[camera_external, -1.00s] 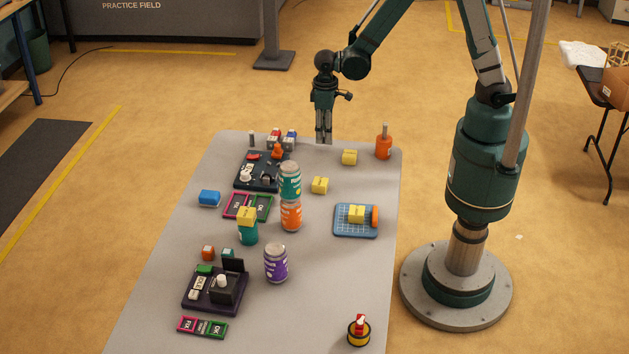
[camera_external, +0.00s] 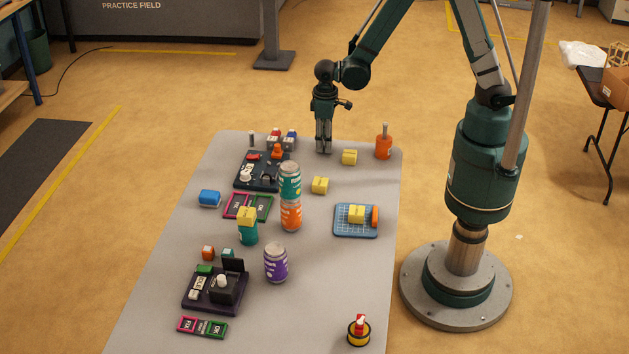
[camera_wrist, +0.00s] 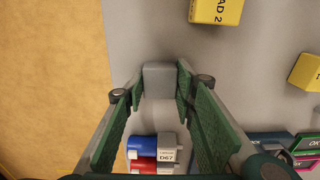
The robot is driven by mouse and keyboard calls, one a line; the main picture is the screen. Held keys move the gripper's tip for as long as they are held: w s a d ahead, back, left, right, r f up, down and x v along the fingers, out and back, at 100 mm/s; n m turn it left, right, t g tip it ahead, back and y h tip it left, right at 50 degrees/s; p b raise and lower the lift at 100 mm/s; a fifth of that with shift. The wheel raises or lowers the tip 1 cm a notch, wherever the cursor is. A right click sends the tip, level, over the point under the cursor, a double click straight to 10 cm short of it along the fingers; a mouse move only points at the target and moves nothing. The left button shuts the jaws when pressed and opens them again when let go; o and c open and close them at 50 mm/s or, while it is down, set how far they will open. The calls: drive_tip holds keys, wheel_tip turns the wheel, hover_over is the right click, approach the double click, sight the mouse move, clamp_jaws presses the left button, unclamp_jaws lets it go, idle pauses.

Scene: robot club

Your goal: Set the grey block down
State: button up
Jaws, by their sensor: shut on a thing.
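The grey block (camera_wrist: 160,76) sits between the two fingertips of my gripper (camera_wrist: 158,88) in the wrist view, and the gripper is shut on it. In the external view my gripper (camera_external: 324,150) points straight down over the far end of the grey table (camera_external: 330,290). The block is hard to make out there against the fingers and the table. The fingertips are at or very near the tabletop; I cannot tell whether the block touches it.
A yellow block (camera_external: 349,157) stands close to the right of my gripper, and an orange bottle-like thing (camera_external: 384,147) stands further right. Red and blue pieces (camera_external: 289,139) and a dark board (camera_external: 259,171) lie to the left. Stacked cans (camera_external: 290,198) stand nearer the camera.

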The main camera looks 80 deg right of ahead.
drive_tip(key=o, duration=1.1)
drive_tip(key=shift+f, duration=0.1)
drive_tip(key=shift+r+p, duration=1.15)
drive_tip(key=shift+r, duration=5)
drive_tip(key=shift+r, duration=0.1)
